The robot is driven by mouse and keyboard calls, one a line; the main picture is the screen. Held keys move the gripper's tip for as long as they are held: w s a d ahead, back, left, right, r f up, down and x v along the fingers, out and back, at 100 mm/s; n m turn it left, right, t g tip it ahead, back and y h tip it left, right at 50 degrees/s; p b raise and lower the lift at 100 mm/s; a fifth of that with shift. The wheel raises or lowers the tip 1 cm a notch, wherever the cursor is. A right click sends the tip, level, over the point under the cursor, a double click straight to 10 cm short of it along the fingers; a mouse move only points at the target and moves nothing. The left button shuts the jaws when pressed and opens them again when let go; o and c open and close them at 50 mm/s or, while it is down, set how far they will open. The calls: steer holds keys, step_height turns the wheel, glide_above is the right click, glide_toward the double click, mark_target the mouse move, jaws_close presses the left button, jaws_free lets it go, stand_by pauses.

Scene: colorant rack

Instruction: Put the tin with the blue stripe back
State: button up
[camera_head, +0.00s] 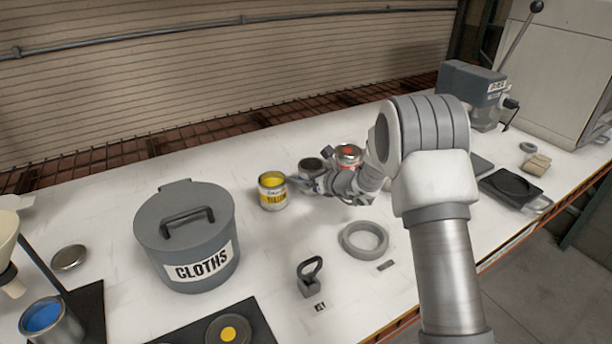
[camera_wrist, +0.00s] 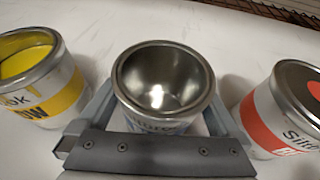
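A metal tin (camera_wrist: 163,80) with an open top and an empty-looking inside stands between my fingers in the wrist view. Bluish lettering shows low on its label; the rest of the label is hidden by my gripper (camera_wrist: 158,112). My fingers lie close against both sides of the tin, with no gap visible. In the head view the tin (camera_head: 311,165) is between the yellow tin (camera_head: 272,190) and the red-striped tin (camera_head: 348,156), and my gripper (camera_head: 318,182) is partly hidden by my own arm. I cannot tell whether the tin's base touches the table.
The yellow tin (camera_wrist: 40,80) is close on the left, the red-striped tin (camera_wrist: 285,110) on the right. A grey CLOTHS bin (camera_head: 187,240), a grey ring (camera_head: 363,240) and a small handled weight (camera_head: 310,278) stand nearer. A cup of blue paint (camera_head: 48,320) is front left.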

steer(key=shift+r+p, duration=0.25)
steer(key=shift+p, duration=0.05)
steer(key=v, duration=1.2)
steer(key=s+a+r+n+g, duration=0.1)
steer(key=s+r+n+g, duration=0.2)
steer(key=s+r+n, duration=0.5)
steer(key=s+a+r+n+g, duration=0.2)
steer(key=s+r+n, duration=0.3)
steer(key=s, duration=0.5)
steer(key=s+d+n+h, duration=0.9)
steer(key=s+d+n, duration=0.5)
steer(key=s, duration=0.3)
steer(key=shift+s+d+r+n, duration=0.25)
steer(key=shift+s+d+n, duration=0.1)
steer(key=shift+d, duration=0.35)
steer(key=shift+r, duration=0.1)
